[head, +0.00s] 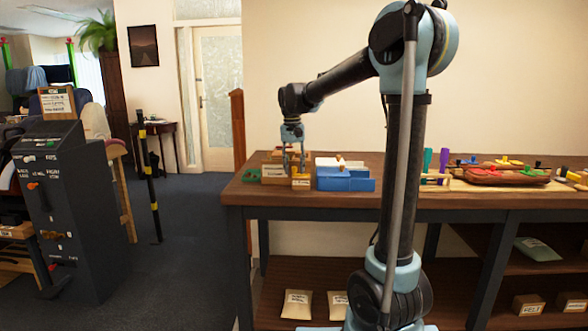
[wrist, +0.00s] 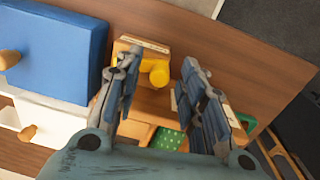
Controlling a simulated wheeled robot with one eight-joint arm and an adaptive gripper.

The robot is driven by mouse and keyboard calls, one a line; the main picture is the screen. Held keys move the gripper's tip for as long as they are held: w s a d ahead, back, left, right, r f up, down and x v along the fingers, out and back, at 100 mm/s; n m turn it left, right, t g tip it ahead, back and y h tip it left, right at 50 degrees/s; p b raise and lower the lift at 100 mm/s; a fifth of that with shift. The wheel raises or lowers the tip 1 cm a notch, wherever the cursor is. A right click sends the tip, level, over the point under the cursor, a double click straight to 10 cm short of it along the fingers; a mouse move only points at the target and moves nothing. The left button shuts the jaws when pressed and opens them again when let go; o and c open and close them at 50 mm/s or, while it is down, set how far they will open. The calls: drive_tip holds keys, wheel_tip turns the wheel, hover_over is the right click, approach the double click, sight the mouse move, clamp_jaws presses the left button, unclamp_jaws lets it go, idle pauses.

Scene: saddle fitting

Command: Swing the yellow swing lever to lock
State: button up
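The yellow swing lever (wrist: 157,73) shows in the wrist view as a yellow piece with a rounded knob, on a wooden fixture (wrist: 130,45) with a pale label strip on its far edge. My gripper (wrist: 160,66) is open, with one finger on either side of the knob. The left finger overlaps part of the lever in the picture, and I cannot tell whether it touches. In the head view my gripper (head: 294,160) points down over the wooden fixture (head: 274,173) at the bench's left end.
A blue box (head: 345,179) stands just right of the fixture; it fills the upper left of the wrist view (wrist: 55,50). A green patterned piece (wrist: 168,140) lies near the gripper's base. Coloured pieces and a brown tray (head: 505,176) lie farther right on the bench (head: 410,207).

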drive_tip(key=shift+f, duration=0.2)
clamp_jaws()
drive_tip(key=shift+w+m, duration=0.3)
drive_tip(key=shift+m, duration=0.4)
unclamp_jaws()
drive_tip(key=shift+r, duration=0.1)
